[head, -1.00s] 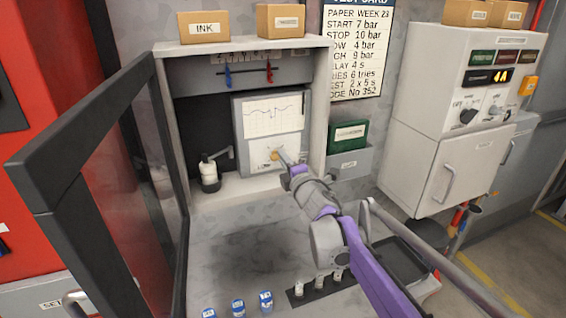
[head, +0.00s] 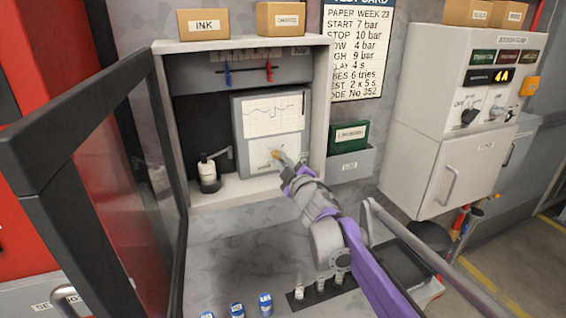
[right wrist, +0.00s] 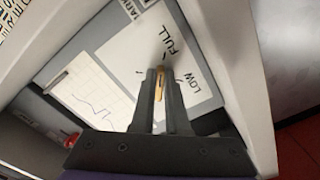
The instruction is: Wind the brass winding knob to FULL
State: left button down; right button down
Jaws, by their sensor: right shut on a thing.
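The brass winding knob (right wrist: 160,82) is on the white lower panel of the chart recorder (head: 262,152), inside the open cabinet. In the right wrist view the panel bears the words FULL and LOW beside the knob. My right gripper (right wrist: 161,84) is shut on the knob, its fingers at the knob's two sides. In the head view the same gripper (head: 282,160) reaches the panel from the lower right, and the knob shows as a small brass spot at its tips. Which mark the knob points to is not clear. My left gripper is not in view.
The cabinet's glazed door (head: 90,170) stands open on the left. An ink bottle (head: 208,175) stands left of the recorder. Red and blue pointers (head: 268,70) hang above it. A rail (head: 420,250) runs at right.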

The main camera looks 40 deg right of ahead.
jog(key=shift+m, duration=0.3)
jog(key=c, duration=0.9)
grip_release()
jog(key=v, duration=1.1)
jog(key=shift+w, duration=0.1)
